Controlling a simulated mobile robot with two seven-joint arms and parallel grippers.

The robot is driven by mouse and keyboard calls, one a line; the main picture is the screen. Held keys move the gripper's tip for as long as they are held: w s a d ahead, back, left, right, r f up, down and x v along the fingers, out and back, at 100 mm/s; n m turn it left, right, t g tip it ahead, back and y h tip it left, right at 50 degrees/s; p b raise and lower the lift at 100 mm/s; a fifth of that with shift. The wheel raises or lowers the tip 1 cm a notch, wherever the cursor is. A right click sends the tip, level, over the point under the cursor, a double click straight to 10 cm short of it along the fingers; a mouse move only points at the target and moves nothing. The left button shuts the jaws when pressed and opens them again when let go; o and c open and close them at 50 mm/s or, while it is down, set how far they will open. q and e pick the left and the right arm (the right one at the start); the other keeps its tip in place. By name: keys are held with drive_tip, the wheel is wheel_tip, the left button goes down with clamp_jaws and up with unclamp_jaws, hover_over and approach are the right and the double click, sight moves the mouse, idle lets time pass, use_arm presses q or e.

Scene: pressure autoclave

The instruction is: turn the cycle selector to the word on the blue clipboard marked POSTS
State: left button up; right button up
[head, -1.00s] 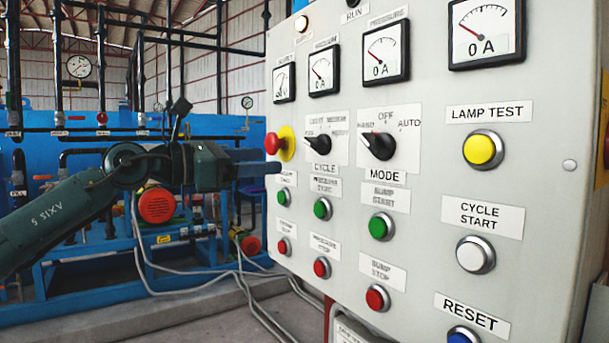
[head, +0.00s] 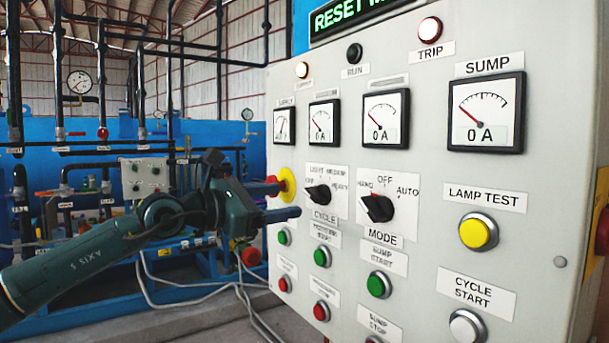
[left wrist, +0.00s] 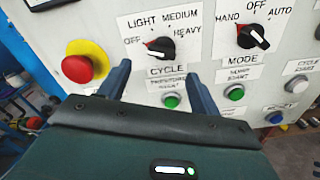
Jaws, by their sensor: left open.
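The CYCLE selector is a black knob with a red mark (head: 319,194). In the left wrist view the knob (left wrist: 160,47) has its red end pointing left, toward OFF. LIGHT, MEDIUM and HEAVY follow around it to the right. My left gripper (head: 286,201) is open in front of the panel, just left of and slightly below the knob. In the left wrist view its two fingers (left wrist: 157,72) stand apart, with the knob beyond and above their tips. The gap between them looks empty. The blue clipboard marked POSTS and my right gripper are in no view.
A red emergency button on a yellow base (head: 286,185) sits close left of the CYCLE knob. The MODE knob (head: 377,208) is to its right. Green buttons (head: 322,256) lie below. Gauges (head: 323,122) and a RESET display (head: 350,17) are above.

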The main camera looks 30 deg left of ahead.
sight(309, 196)
use_arm(q)
drive_tip(key=p+x, duration=0.3)
drive_tip(key=x, duration=0.2)
drive_tip(key=shift+d+r+p, duration=0.1)
drive_tip(key=shift+r+p, duration=0.1)
drive_tip(key=shift+p, duration=0.2)
drive_tip(key=shift+w+d+f, duration=0.2)
drive_tip(key=shift+w+d, duration=0.05)
drive_tip(key=shift+w, duration=0.35)
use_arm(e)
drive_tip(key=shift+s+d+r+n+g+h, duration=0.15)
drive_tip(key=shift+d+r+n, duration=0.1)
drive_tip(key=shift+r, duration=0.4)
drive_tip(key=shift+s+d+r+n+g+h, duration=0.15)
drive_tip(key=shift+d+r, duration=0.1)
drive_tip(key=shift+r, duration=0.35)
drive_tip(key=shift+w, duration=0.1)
use_arm(q)
drive_tip(key=c, duration=1)
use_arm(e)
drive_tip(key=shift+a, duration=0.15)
